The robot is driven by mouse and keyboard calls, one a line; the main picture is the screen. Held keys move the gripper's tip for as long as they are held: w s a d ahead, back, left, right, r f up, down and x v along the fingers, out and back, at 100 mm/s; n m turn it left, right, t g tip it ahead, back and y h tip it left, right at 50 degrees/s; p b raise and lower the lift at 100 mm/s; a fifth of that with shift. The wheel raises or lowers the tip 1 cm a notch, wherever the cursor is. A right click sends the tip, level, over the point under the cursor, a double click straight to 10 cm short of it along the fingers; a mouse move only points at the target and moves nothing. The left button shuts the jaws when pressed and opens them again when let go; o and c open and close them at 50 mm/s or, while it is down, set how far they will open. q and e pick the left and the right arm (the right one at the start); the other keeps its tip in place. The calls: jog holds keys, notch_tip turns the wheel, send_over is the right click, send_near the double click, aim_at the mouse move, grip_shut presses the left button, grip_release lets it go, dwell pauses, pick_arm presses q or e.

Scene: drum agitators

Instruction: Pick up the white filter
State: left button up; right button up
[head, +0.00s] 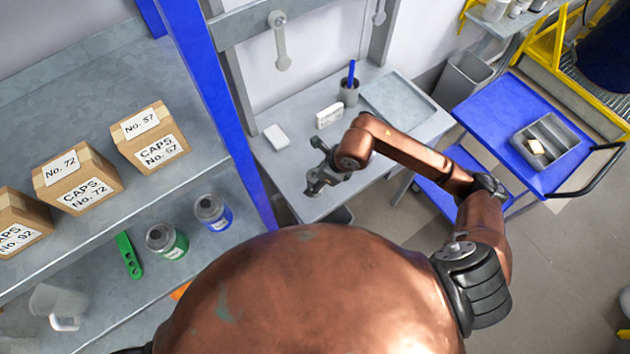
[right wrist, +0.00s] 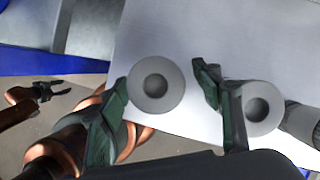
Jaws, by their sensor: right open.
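My right gripper (head: 318,178) is over the front part of the grey table (head: 300,160) in the head view. In the right wrist view its two dark green fingers (right wrist: 163,82) are apart. A pale round filter-like piece with a dark central hollow (right wrist: 155,85) shows between them. A similar round piece (right wrist: 258,108) shows partly behind the right finger. I cannot make out these pieces in the head view. A white block (head: 277,136) lies flat at the table's left. My left gripper (right wrist: 50,90) shows small in the right wrist view, its fingers apart.
A white box with markings (head: 329,115), a dark cup with a blue item (head: 349,92) and a grey tray (head: 398,100) are farther back. A blue post (head: 217,100) and a shelf with cartons (head: 78,180) stand at left. A blue cart (head: 520,130) is at right.

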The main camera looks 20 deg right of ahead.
jog(key=shift+a+f, duration=0.15)
jog(key=shift+f, duration=0.15)
jog(key=c, duration=1.2)
pick_arm(q)
jog(key=shift+w, duration=0.3)
pick_arm(e)
jog(key=shift+c, duration=0.2)
jog(key=shift+r, duration=0.15)
